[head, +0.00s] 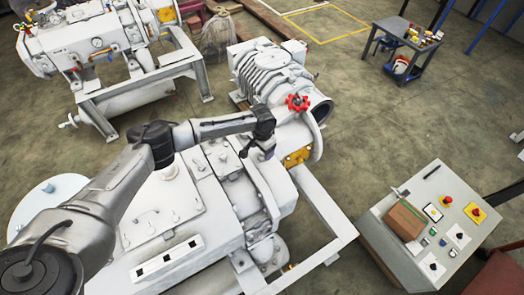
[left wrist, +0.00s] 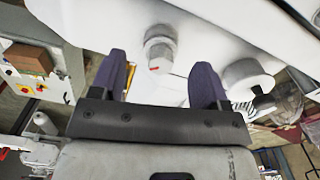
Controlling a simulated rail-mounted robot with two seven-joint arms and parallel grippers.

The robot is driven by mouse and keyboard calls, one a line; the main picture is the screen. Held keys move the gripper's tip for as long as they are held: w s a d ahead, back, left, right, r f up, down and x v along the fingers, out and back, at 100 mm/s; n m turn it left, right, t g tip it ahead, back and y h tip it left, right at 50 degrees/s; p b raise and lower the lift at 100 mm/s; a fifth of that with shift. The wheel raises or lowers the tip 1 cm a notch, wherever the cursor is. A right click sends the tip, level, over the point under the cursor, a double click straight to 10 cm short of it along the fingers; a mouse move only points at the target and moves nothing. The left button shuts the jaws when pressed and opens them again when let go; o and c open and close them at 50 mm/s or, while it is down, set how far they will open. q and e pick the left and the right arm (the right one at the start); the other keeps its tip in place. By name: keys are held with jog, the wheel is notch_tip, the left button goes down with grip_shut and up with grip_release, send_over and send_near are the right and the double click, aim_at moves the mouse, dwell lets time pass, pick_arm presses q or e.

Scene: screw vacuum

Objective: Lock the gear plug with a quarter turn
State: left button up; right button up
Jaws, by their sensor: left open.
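My left gripper (head: 262,151) is over the white vacuum pump machine (head: 185,215) in the head view, its jaws small and dark there. In the left wrist view my left gripper (left wrist: 158,72) shows two dark purple fingers spread apart with nothing held between them. A round whitish plug-like fitting (left wrist: 160,42) with a small red mark stands on the white machine, beyond the gap between the fingers. It appears apart from both fingers. I cannot tell for sure that it is the gear plug, or how it is turned. A second round fitting (left wrist: 246,78) is right of the right finger.
A red handwheel (head: 297,103) and a ribbed pump housing (head: 272,72) are just beyond the gripper. A control console (head: 432,225) with a brown box on it stands at right. A small table (head: 405,40) is at the back right. Open floor lies between them.

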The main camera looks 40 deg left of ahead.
pick_arm(q)
notch_tip(320, 180, up, 12)
jog(key=p, duration=0.1)
jog(key=shift+f, duration=0.1)
jog(key=shift+c, duration=0.5)
